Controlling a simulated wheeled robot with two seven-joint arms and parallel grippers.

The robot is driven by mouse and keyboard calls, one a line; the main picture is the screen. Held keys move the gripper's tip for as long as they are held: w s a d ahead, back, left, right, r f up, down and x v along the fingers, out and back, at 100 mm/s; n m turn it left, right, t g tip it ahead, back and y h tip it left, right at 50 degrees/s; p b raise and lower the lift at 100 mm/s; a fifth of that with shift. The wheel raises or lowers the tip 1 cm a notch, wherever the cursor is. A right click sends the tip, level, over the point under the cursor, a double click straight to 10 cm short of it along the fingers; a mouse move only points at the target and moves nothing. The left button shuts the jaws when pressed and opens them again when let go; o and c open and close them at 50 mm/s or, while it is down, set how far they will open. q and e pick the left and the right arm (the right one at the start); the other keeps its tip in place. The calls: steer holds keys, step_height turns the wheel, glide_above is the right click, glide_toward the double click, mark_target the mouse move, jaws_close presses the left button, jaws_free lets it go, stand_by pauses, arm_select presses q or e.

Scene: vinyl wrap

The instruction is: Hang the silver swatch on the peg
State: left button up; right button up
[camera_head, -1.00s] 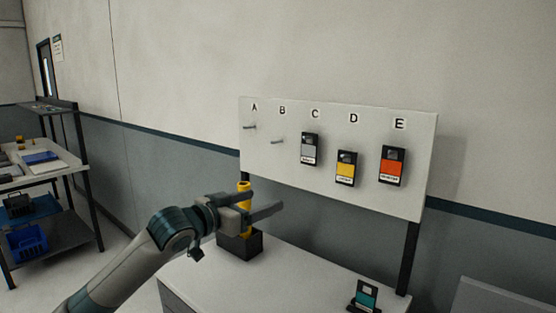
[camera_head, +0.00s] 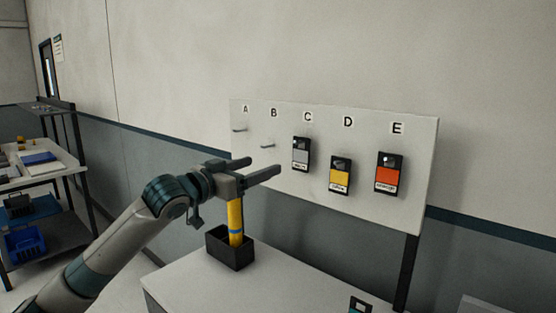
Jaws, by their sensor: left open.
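The silver swatch (camera_head: 300,154) is a dark-framed card with a grey panel. It hangs on the white pegboard (camera_head: 330,118) under the letter C. Pegs A (camera_head: 240,130) and B (camera_head: 267,146) show bare. My left gripper (camera_head: 262,168) is open, in front of the board's lower left part, with its fingers pointing right. It appears above or around the top of a yellow tool (camera_head: 235,218) standing in a black box (camera_head: 230,250); I cannot tell whether they touch. My right gripper does not show.
A yellow swatch (camera_head: 340,178) hangs under D and an orange swatch (camera_head: 388,172) under E. A teal swatch (camera_head: 359,305) stands at the bottom edge on the white bench (camera_head: 270,288). A shelf cart with blue bins (camera_head: 25,243) stands far left.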

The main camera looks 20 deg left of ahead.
mark_target(300, 151)
arm_select(q)
steer(key=p+x, duration=0.6)
steer(key=x, duration=0.9)
steer(key=shift+w+d+r, duration=0.1)
steer(key=shift+w, duration=0.1)
steer(key=shift+w+d, duration=0.25)
steer(key=shift+w, duration=0.45)
steer(key=c, duration=1.1)
steer(key=shift+r+p, duration=0.45)
steer(key=shift+p, duration=0.35)
steer(key=shift+s, duration=0.15)
steer(key=shift+p+v, duration=0.8)
steer(key=shift+v, duration=2.1)
